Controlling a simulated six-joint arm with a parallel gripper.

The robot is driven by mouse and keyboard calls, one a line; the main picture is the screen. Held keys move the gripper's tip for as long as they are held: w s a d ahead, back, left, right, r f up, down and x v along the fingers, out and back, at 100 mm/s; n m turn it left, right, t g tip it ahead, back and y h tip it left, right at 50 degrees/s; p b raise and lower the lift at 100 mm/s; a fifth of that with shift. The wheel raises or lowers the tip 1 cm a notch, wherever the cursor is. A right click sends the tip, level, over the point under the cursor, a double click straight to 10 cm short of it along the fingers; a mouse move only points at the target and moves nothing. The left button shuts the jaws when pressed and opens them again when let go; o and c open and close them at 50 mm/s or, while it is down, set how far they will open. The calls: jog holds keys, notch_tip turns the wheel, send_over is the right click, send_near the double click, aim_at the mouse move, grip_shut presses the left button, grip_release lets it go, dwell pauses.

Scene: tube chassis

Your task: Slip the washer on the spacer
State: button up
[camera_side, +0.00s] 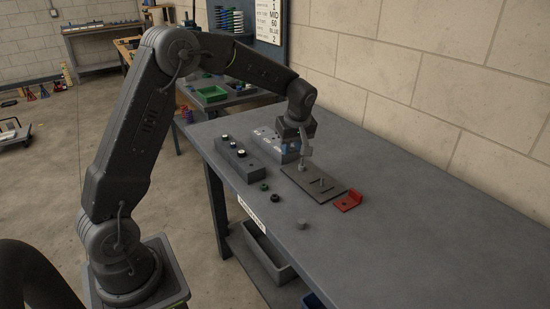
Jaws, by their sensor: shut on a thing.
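My gripper (304,154) points down over the left end of a dark plate (331,189) on the bench. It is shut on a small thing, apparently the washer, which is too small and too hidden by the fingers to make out. A grey upright post (301,167), possibly the spacer, stands on the plate right below my fingertips. I cannot tell whether the held thing touches or surrounds the post. More small raised parts (320,182) show on the middle of the plate.
A red bracket (348,201) lies by the plate's right end. A grey cylinder (302,224) and two small dark rings, one green (264,186) and one black (274,198), lie in front. A dark block (247,167) with several parts stands left. The bench's right side is clear.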

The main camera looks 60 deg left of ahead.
send_over(302, 171)
notch_tip(302, 171, down, 3)
jog(key=shift+d+x, duration=0.15)
jog(key=shift+x, duration=0.65)
jog(key=shift+d+x, duration=0.1)
jog(key=shift+x, duration=0.75)
jog(key=shift+w+f, duration=0.1)
jog(key=shift+f, duration=0.25)
jog(key=shift+f, duration=0.7)
jog(key=shift+f, duration=0.35)
jog(key=shift+f, duration=0.55)
jog(key=o, duration=1)
